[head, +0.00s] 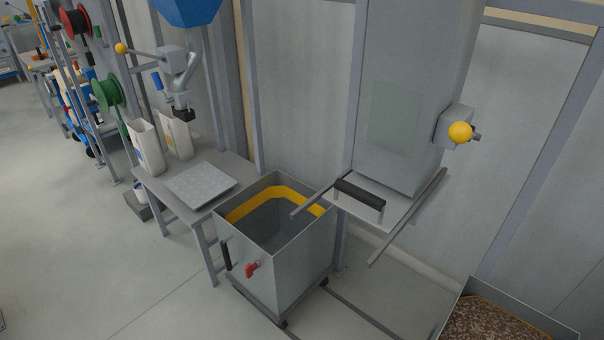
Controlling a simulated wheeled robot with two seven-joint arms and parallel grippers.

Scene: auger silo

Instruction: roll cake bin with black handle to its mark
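An open grey metal bin (290,262) stands in the lower middle of the head view, on a dark wheeled base (283,321). A black upright handle (226,256) is on its left side, and a red knob (252,269) is on its front face. A yellow band (245,209) runs round its inner wall; the visible inside looks empty. A second open bin (455,305) at the lower right holds brown crumbly material (495,322); no handle shows on its visible part. I cannot make out a clear floor mark. Neither gripper is in view.
Floor is open at left.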

